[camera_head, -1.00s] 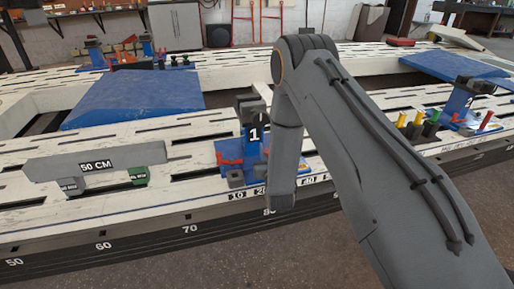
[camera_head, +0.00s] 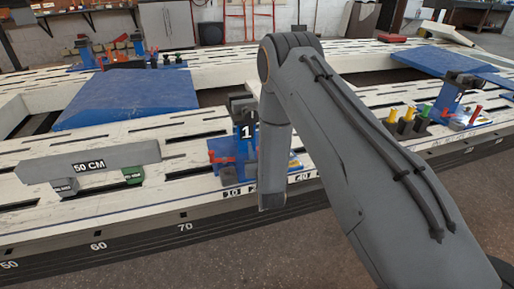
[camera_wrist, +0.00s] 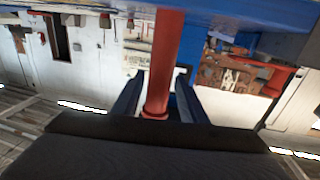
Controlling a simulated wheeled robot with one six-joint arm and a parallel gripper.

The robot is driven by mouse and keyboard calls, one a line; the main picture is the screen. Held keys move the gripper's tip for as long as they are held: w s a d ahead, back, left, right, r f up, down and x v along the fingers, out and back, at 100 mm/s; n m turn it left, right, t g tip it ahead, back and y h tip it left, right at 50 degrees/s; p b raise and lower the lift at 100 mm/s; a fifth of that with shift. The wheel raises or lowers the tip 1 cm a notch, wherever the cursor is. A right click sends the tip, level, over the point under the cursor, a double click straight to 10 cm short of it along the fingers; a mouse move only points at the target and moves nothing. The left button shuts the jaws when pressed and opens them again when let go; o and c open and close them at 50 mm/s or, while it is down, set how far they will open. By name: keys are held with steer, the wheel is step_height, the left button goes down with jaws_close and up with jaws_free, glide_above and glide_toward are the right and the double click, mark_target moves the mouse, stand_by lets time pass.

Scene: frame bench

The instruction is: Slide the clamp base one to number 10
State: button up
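Clamp base one (camera_head: 247,132) is the blue upright with a white "1" and a dark clamp head, standing on the near white beam in the head view. Red parts sit low on its left side. My gripper is hidden in the head view. In the wrist view my gripper (camera_wrist: 160,85) has its two dark fingers apart, one on each side of a red rod (camera_wrist: 166,55). Gaps show beside the rod near the palm; contact at the tips is unclear.
A grey 50 CM gauge (camera_head: 90,167) stands on the beam to the left. A second blue clamp base (camera_head: 455,100) and several coloured-handled tools (camera_head: 408,122) stand to the right. A blue panel (camera_head: 125,100) lies across the frame behind.

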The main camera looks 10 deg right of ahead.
steer(key=s+p, duration=0.1)
steer(key=s, duration=0.6)
steer(key=shift+s, duration=0.2)
steer(key=shift+d, duration=0.1)
